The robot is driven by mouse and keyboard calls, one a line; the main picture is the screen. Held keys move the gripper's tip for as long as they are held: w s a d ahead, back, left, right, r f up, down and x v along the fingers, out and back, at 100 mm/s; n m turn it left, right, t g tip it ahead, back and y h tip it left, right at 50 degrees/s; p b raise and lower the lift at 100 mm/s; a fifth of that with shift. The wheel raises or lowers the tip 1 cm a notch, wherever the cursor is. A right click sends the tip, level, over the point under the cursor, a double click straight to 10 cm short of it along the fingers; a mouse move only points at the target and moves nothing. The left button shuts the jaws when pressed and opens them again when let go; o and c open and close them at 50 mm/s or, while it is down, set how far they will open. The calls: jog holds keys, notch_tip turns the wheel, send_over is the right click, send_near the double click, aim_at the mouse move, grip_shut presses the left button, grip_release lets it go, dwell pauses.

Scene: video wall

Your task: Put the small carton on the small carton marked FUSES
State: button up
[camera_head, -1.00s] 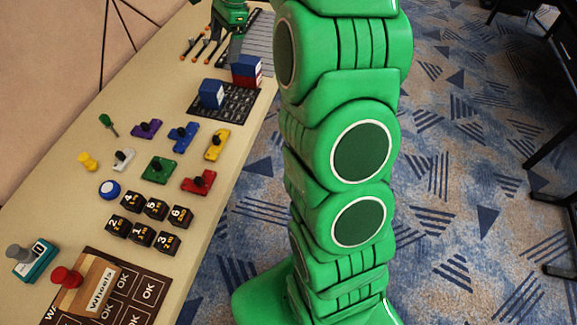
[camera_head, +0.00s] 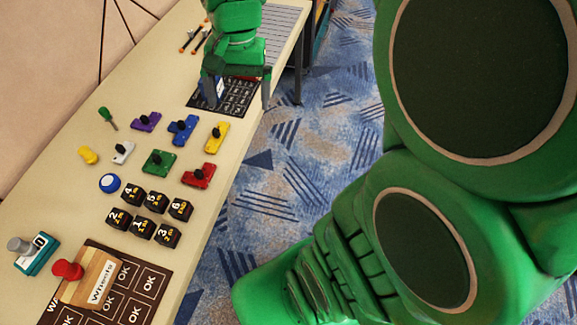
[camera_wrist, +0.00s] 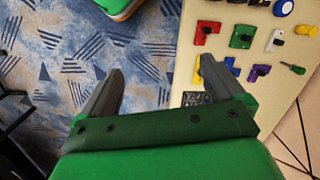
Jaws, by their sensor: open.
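My gripper (camera_head: 239,103) is over the dark printed mat (camera_head: 240,110) near the table's right edge, fingers apart. A blue and white carton (camera_head: 219,90) stands on the mat, partly hidden by the left finger. A sliver of red (camera_head: 245,78) shows behind my gripper, where a red and blue carton or stack stood in the earlier view; the rest is hidden. No FUSES marking can be read. In the wrist view my open gripper (camera_wrist: 160,68) has only carpet and table edge between its fingers, with a corner of the mat (camera_wrist: 194,98) near the right finger; no carton shows there.
Knobbed puzzle pieces, including a green one (camera_head: 159,161) and a red one (camera_head: 199,175), lie nearer than the mat. Carpet lies beyond the table's right edge.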

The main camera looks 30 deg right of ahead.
jog(key=s+f+n, duration=0.1)
jog(key=s+n, duration=0.2)
jog(key=s, duration=0.6)
jog(key=s+d+f+n+g+h, duration=0.1)
jog(key=s+n, duration=0.2)
jog(key=s, duration=0.5)
jog(key=shift+s+f, duration=0.35)
